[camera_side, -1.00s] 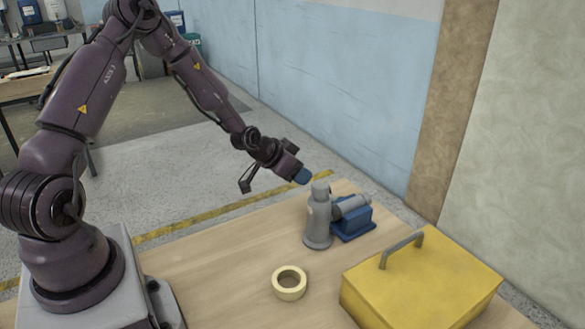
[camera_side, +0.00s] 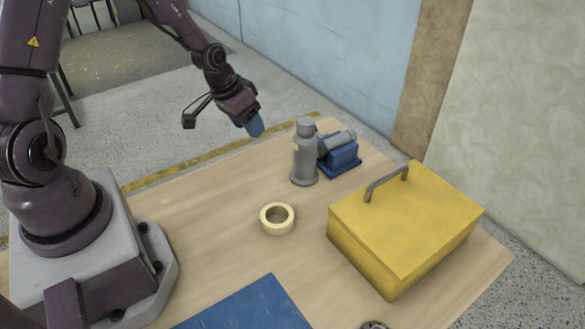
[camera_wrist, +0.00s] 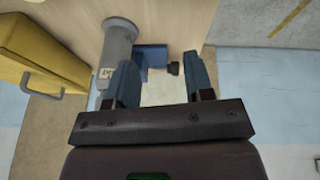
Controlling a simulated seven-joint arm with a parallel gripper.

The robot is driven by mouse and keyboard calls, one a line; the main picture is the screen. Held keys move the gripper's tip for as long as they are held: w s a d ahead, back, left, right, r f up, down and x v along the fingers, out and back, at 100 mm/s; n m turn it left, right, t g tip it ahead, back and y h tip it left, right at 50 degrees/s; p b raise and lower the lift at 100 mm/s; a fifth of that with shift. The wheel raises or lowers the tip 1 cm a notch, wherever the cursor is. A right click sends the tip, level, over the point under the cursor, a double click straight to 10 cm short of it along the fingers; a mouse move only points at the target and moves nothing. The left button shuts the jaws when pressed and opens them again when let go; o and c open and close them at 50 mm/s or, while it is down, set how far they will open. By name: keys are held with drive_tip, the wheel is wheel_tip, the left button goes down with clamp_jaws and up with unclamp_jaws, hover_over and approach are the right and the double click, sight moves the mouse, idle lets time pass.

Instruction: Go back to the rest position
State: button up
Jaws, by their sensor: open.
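My gripper (camera_side: 252,125) hangs in the air above the back left part of the table, to the left of a grey cylindrical object. In the wrist view my gripper (camera_wrist: 160,84) has its two blue fingers apart with nothing held between them. The grey cylinder (camera_side: 304,160) stands upright on the table, and it also shows in the wrist view (camera_wrist: 116,45). A blue block-shaped fixture (camera_side: 340,160) with a grey cylindrical part (camera_side: 338,140) on it stands just to its right.
A yellow box with a handle (camera_side: 400,225) stands on the right of the wooden table (camera_side: 215,235). A cream ring (camera_side: 277,218) lies near the middle. A blue mat (camera_side: 245,308) is at the front. A pale blue wall (camera_side: 340,55) rises behind.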

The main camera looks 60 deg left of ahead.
drive_tip(key=s+d+r, duration=0.4)
drive_tip(key=s+r, duration=0.1)
drive_tip(key=r, duration=0.3)
drive_tip(key=s+d+r+m+t, duration=0.1)
drive_tip(key=s+d+r, duration=0.3)
drive_tip(key=s+r, duration=0.2)
drive_tip(key=s+d+r, duration=0.4)
drive_tip(key=s+r, duration=0.1)
drive_tip(key=r, duration=0.4)
drive_tip(key=shift+s+r+t+y, duration=0.25)
drive_tip(key=shift+r+t+y, duration=0.05)
drive_tip(key=shift+r+y, duration=0.1)
